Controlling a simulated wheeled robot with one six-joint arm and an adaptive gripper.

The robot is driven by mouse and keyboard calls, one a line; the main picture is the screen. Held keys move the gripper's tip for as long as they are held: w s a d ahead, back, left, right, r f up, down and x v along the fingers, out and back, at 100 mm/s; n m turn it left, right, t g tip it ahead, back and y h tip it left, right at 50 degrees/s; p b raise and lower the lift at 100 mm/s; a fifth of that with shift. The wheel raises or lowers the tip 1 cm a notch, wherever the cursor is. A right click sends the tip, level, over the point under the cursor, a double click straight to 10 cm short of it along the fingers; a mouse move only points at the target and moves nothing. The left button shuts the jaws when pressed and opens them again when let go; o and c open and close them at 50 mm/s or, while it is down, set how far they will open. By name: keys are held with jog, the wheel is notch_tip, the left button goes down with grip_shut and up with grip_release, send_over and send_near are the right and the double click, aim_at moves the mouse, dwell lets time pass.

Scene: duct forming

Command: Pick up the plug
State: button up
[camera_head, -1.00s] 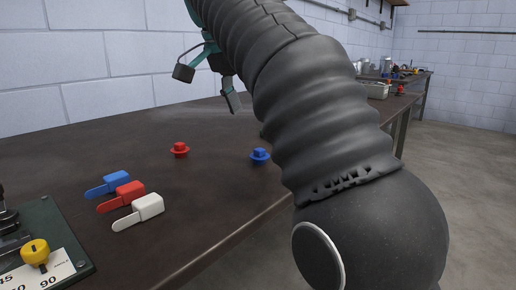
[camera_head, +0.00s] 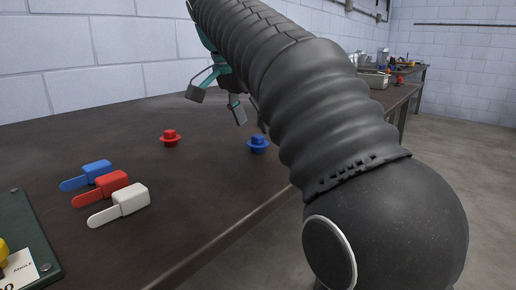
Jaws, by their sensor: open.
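Two plug-like pieces with round flanges stand on the dark table: a red plug (camera_head: 170,138) and a blue plug (camera_head: 258,144) to its right. The frames do not show which one the task means. My gripper (camera_head: 217,104) is open above the table, behind and above the two plugs. Its dark finger pads are apart with nothing visible between them. Part of the gripper is hidden behind my thick black arm, which also passes close to the right of the blue plug in the picture.
Blue (camera_head: 87,175), red (camera_head: 101,188) and white (camera_head: 120,204) tabbed pieces lie at left on the dark table (camera_head: 180,235). A green plate (camera_head: 36,240) with a yellow knob is at lower left. A farther bench (camera_head: 401,93) holds a grey bin.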

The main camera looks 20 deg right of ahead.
aim_at(258, 136)
jog(key=b+x, duration=0.1)
jog(key=x, duration=0.3)
jog(key=shift+f+b, duration=0.3)
jog(key=shift+f, duration=0.1)
jog(key=c, duration=0.7)
